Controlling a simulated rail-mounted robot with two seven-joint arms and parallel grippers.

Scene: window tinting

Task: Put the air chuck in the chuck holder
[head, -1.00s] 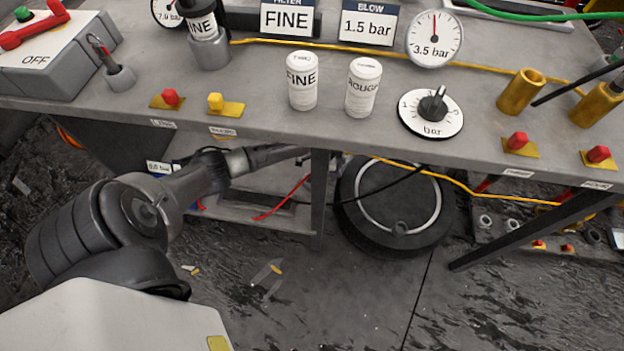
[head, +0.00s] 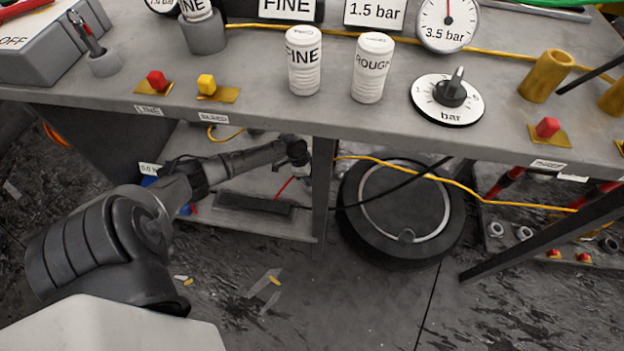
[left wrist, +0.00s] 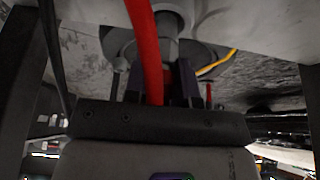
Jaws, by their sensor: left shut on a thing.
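My left gripper (head: 300,176) is under the bench, left of the table leg, pointing down and small in the head view. The red hose (head: 286,187) also shows beside the gripper in the head view. I cannot tell for sure which fitting is the chuck holder. My right gripper is not in view.
The bench (head: 300,115) overhangs my left arm. A table leg (head: 322,190) stands just right of the gripper, with a black tyre (head: 385,225) beyond it. A low shelf (head: 230,215) lies below. A yellow hose (head: 440,177) and a black hose cross under the bench.

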